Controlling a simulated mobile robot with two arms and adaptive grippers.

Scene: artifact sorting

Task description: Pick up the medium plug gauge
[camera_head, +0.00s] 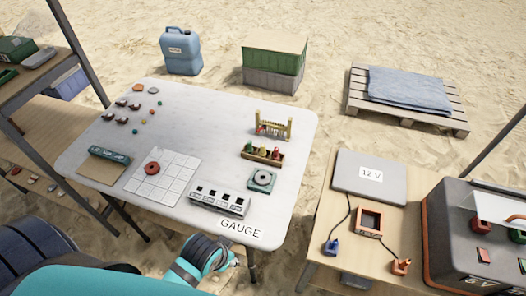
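A wooden holder (275,162) stands on the right part of the white table marked GAUGE. A row of small upright plug gauges with coloured tops sits in it. The middle one (263,151) looks like the medium plug gauge, but the pieces are too small to compare sizes surely. They stand close together in the holder. Teal and dark links of my arm (200,257) show at the bottom edge, in front of the table's near side.
Near the holder are a yellow rack (288,128) behind, a teal block with a round dial (262,180) in front, and a grey slotted block (219,201). A white grid plate (180,181) lies left. The table's middle is clear. A wooden table (320,243) stands right.

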